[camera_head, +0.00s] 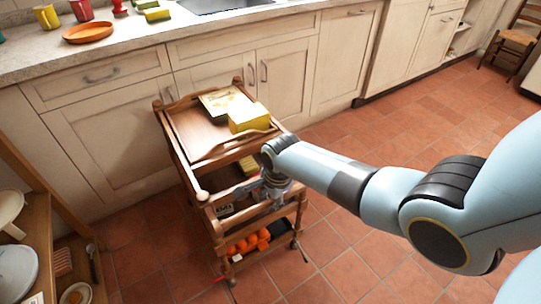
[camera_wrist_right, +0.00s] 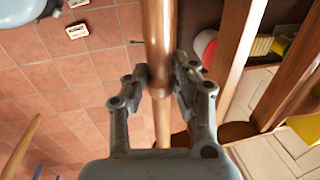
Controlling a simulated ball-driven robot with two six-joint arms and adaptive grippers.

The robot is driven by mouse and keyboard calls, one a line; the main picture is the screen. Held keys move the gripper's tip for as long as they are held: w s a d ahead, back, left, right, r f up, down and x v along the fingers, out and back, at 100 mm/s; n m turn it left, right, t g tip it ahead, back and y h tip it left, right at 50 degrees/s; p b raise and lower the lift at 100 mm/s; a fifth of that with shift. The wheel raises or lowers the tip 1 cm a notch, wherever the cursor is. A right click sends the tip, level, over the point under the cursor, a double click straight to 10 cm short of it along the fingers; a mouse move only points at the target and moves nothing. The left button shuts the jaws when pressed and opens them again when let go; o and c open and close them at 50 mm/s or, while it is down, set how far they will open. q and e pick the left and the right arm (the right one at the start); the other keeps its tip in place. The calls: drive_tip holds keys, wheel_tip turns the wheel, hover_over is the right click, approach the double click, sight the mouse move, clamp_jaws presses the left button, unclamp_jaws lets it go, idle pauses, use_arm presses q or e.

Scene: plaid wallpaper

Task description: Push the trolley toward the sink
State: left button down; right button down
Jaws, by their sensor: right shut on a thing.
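The wooden trolley (camera_head: 186,153) stands in front of the cabinets in the head view, below the sink (camera_head: 222,4). A yellow box and a patterned tray lie on its top shelf, and oranges lie on its bottom shelf. My right gripper (camera_head: 268,184) is at the trolley's near right end. In the right wrist view, my right gripper (camera_wrist_right: 164,88) is shut around a round wooden bar (camera_wrist_right: 158,35) of the trolley, one finger on each side. My arm hides part of the trolley's near right side. My left gripper is not in view.
The counter (camera_head: 135,38) runs along the back, with an orange dish (camera_head: 88,32) and cups. Wooden shelves (camera_head: 42,235) with dishes stand at the lower left. A chair (camera_head: 515,40) stands at the far right. Tiled floor (camera_head: 375,135) is open right of the trolley.

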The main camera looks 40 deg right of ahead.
drive_tip(key=shift+w, duration=0.3)
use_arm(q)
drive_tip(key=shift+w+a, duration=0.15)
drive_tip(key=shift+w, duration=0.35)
use_arm(e)
drive_tip(key=c, duration=1.2)
unclamp_jaws()
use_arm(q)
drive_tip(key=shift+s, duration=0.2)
use_arm(e)
drive_tip(key=shift+o, duration=0.9)
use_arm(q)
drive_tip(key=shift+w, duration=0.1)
use_arm(e)
drive_tip(key=shift+r, duration=0.15)
wheel_tip(320, 180, up, 8)
drive_tip(key=s, duration=0.1)
drive_tip(key=shift+s+f, duration=0.2)
drive_tip(key=shift+s, duration=0.1)
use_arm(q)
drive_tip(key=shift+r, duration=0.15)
use_arm(e)
drive_tip(key=shift+r, duration=0.1)
